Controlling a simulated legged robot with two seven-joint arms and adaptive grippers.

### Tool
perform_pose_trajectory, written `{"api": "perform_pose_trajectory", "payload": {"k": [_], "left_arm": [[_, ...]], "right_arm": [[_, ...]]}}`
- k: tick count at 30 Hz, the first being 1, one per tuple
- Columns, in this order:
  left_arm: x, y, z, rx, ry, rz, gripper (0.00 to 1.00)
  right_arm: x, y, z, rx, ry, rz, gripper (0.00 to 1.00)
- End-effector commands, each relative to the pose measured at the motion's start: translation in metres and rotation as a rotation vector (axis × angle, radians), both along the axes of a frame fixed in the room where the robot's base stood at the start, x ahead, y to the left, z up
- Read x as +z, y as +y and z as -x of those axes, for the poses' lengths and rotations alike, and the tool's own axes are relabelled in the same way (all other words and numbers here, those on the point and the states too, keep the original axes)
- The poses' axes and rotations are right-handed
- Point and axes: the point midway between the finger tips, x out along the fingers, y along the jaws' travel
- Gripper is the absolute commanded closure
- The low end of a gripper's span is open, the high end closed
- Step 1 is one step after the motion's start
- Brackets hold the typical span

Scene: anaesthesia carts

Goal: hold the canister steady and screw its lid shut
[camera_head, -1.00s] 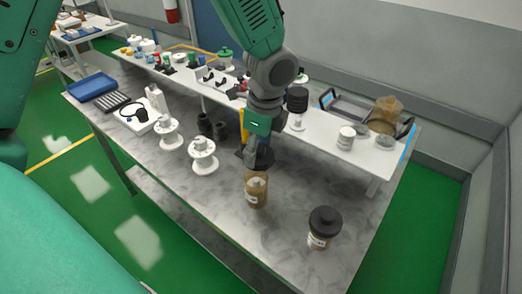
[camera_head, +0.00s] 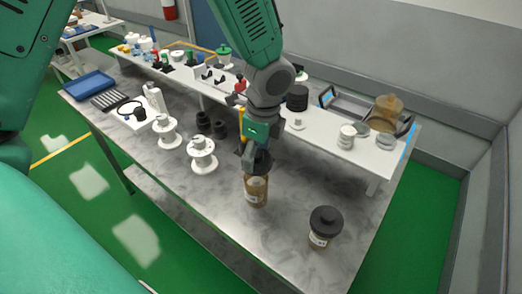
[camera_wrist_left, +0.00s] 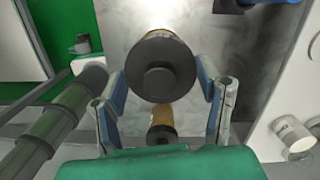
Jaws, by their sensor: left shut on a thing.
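An amber canister (camera_head: 256,192) with a dark lid (camera_head: 261,165) stands upright near the front of the grey table. My left gripper (camera_head: 255,158) comes down from above and is shut on the lid. In the left wrist view the round black lid (camera_wrist_left: 160,68) sits between the two fingers of my left gripper (camera_wrist_left: 163,82). The fingers hide part of the lid in the head view, so I cannot tell how it sits on the rim. My right gripper is not in view.
White spools (camera_head: 202,156) and dark cups (camera_head: 212,126) stand to the left. A raised white shelf (camera_head: 365,155) behind bears a white jar (camera_head: 346,137) and other items. A blue tray (camera_head: 89,86) lies far left. The table between the two canisters is clear.

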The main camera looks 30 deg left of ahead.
Motion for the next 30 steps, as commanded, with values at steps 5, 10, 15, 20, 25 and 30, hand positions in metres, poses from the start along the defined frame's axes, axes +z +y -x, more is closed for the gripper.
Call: {"api": "perform_pose_trajectory", "payload": {"k": [5, 10, 15, 20, 25, 30], "left_arm": [[-0.01, -0.001, 0.0, 0.0, 0.0, -0.001, 0.6], [-0.018, -0.004, 0.0, 0.001, 0.0, -0.004, 0.6], [-0.026, -0.006, 0.0, 0.0, 0.0, -0.006, 0.6], [-0.034, -0.003, 0.0, 0.0, 0.0, -0.004, 0.6], [-0.041, -0.001, 0.0, 0.0, 0.0, -0.002, 0.6], [-0.045, -0.001, 0.0, 0.001, 0.0, -0.001, 0.6]], "right_arm": [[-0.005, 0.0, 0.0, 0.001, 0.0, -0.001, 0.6], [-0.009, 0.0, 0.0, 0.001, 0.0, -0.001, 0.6], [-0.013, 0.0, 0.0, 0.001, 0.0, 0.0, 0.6], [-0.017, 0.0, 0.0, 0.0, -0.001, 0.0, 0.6], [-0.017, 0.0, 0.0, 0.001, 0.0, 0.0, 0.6], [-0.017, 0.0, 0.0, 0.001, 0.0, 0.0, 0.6]]}}
